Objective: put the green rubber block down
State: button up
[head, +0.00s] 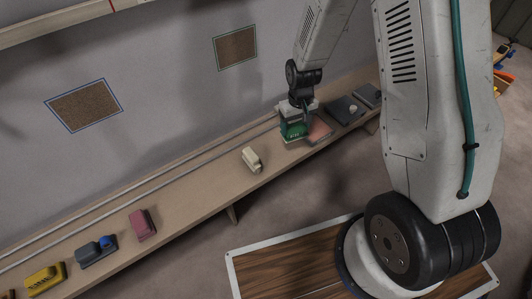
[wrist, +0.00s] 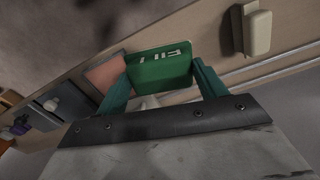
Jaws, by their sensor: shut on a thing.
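The green rubber block (head: 295,130) is in my gripper (head: 297,120), over the shelf in the head view. In the wrist view the green block (wrist: 160,66), with pale lettering on its face, sits between the two teal fingers of my gripper (wrist: 160,82). The fingers are shut on it. I cannot tell whether its underside touches the shelf (head: 190,200). A flat pinkish pad (head: 320,130) lies right beside it, and it also shows in the wrist view (wrist: 105,74).
A cream block (head: 251,159) stands on the shelf to the left, with bare shelf between. Dark grey pads (head: 346,109) lie to the right, one with a pale knob. Pink (head: 142,224), blue-grey (head: 97,250) and yellow (head: 45,278) items sit further left. A rail (head: 150,198) runs along the back.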

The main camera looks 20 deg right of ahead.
jog(key=s+f+n, duration=0.2)
jog(key=s+f, duration=0.3)
jog(key=s, duration=0.7)
jog(key=w+a, duration=0.1)
jog(key=w, duration=0.4)
jog(key=w+a, duration=0.1)
jog(key=w, duration=0.4)
jog(key=w+a+f, duration=0.1)
jog(key=w, duration=0.3)
jog(key=shift+w+a+f, duration=0.1)
jog(key=shift+w+a, duration=0.15)
jog(key=shift+w, duration=0.15)
jog(key=shift+f, duration=1.75)
jog(key=shift+f, duration=0.15)
jog(key=o, duration=0.9)
